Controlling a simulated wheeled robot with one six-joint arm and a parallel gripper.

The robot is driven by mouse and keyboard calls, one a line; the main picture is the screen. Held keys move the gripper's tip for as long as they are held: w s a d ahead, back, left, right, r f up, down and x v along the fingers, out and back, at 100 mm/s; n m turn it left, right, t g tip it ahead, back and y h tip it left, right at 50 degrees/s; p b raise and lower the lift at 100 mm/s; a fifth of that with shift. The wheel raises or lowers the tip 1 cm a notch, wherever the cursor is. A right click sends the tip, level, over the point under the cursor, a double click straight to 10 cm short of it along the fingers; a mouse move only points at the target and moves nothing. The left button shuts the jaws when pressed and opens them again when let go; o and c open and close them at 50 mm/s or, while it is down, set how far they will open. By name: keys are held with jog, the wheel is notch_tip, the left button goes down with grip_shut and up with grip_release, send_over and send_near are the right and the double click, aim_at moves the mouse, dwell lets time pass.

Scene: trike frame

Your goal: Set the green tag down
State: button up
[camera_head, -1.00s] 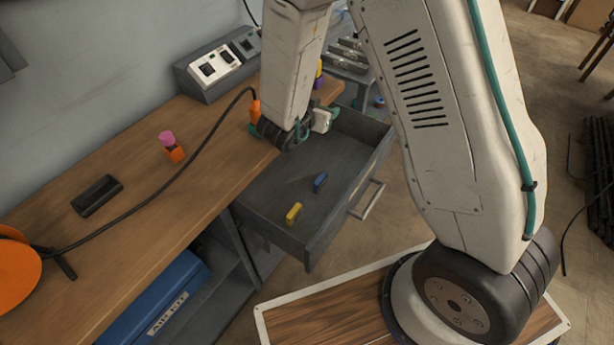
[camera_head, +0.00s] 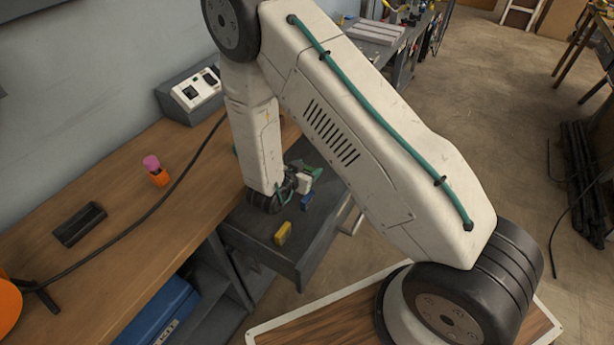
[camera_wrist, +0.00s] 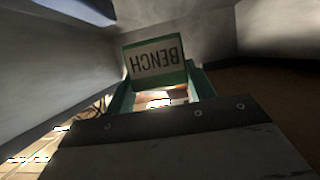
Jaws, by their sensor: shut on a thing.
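The green tag (camera_wrist: 154,60) shows in the wrist view, with a pale face reading "BENCH" upside down. My gripper (camera_wrist: 160,80) has green fingers on both sides of the tag and is shut on it. In the head view my gripper is low over the open grey drawer (camera_head: 262,252), mostly hidden behind my wrist. I cannot tell there whether the tag touches the drawer floor. A yellow block (camera_head: 283,234) lies in the drawer close to my wrist. A blue piece (camera_head: 306,200) shows just beside my wrist.
The wooden bench (camera_head: 130,205) holds a pink and orange item (camera_head: 155,171), a black tray (camera_head: 79,225), a cable and a grey switch box (camera_head: 188,95). A blue case (camera_head: 160,312) sits beneath. The drawer walls stand close around my gripper.

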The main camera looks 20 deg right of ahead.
jog(key=shift+f, duration=1.75)
jog(key=shift+f, duration=0.1)
jog(key=shift+f, duration=0.5)
jog(key=o, duration=1)
jog(key=shift+r, duration=0.1)
jog(key=shift+r, duration=0.4)
jog(key=v, duration=1.2)
